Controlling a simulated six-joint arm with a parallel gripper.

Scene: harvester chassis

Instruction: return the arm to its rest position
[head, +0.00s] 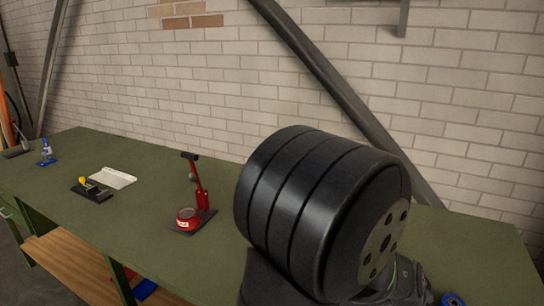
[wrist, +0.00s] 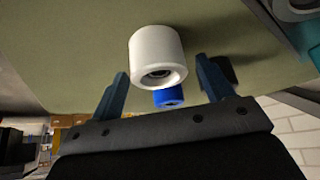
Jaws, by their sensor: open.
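My gripper (wrist: 162,68) shows in the wrist view as two dark blue fingers standing wide apart on a black mount. It is open. A white cylinder (wrist: 155,45) with a hole in its end shows between and beyond the fingertips, over the green tabletop. A smaller blue cylinder (wrist: 168,97) shows just below it in the picture. I cannot tell how far either is from the fingers, but neither is gripped. In the head view my thick black arm link (head: 300,200) fills the centre right, and my gripper is not visible there.
The green workbench (head: 140,205) runs along a white brick wall. A red tool on a dark base (head: 188,220), a small black tool with a yellow knob (head: 90,190), a white plate (head: 112,178) and a blue stand (head: 46,152) are on its left half. The bench between them is clear.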

